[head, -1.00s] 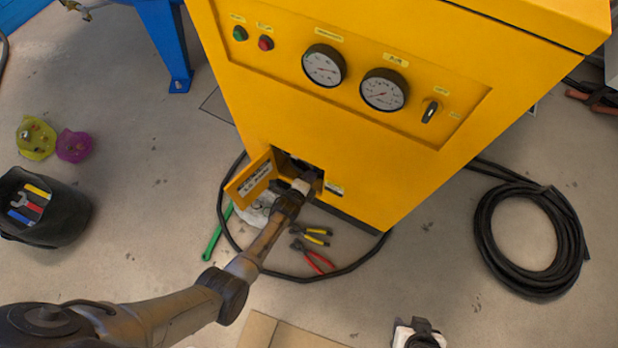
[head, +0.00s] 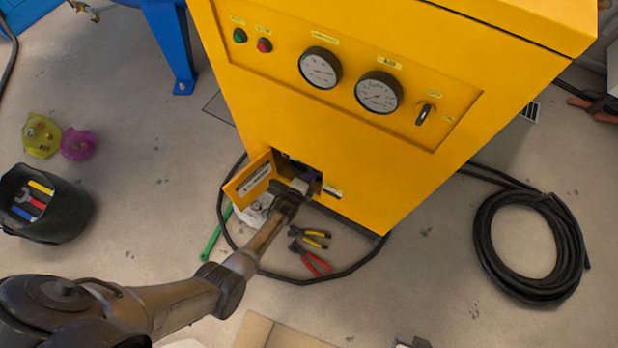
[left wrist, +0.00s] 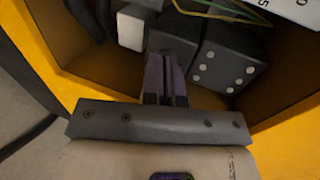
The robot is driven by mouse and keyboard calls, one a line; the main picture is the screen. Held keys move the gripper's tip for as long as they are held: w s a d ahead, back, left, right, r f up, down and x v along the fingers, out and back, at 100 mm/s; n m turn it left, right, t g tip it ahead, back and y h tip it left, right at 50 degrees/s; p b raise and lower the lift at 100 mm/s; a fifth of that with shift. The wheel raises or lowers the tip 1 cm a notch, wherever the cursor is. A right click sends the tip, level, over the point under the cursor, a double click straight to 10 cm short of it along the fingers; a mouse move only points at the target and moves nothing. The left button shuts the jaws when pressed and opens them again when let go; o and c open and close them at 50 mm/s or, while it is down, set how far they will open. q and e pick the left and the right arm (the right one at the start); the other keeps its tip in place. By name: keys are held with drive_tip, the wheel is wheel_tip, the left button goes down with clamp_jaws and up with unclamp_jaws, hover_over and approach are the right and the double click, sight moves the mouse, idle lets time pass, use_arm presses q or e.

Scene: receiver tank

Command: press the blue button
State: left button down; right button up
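The yellow cabinet (head: 330,130) has an open compartment (head: 287,159) low on its front, with its small door (head: 249,180) swung out to the left. My left gripper (head: 304,184) reaches into this opening. In the left wrist view its fingers (left wrist: 166,72) look closed together, with nothing visible between them. They point at dark blocks (left wrist: 222,68) with white dots and a pale block (left wrist: 134,27) inside. I see no blue button; the fingers may hide it. Whether they touch anything cannot be told. A small dark part at the bottom edge of the head view may be my right gripper.
Above are a green button (head: 240,36), a red button (head: 264,45), two gauges (head: 320,68) and a black switch (head: 423,114). Pliers (head: 311,262), a black bucket (head: 60,212) and a coiled black hose (head: 490,250) are on the floor.

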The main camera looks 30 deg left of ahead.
use_arm(q)
drive_tip(key=f+p+v, duration=0.1)
drive_tip(key=p+v, duration=0.6)
drive_tip(key=v, duration=0.6)
drive_tip(key=shift+s, duration=0.5)
use_arm(e)
wheel_tip(320, 180, up, 8)
drive_tip(key=shift+w+f, duration=0.25)
use_arm(q)
drive_tip(key=shift+w, duration=0.15)
use_arm(e)
drive_tip(key=shift+w, duration=0.1)
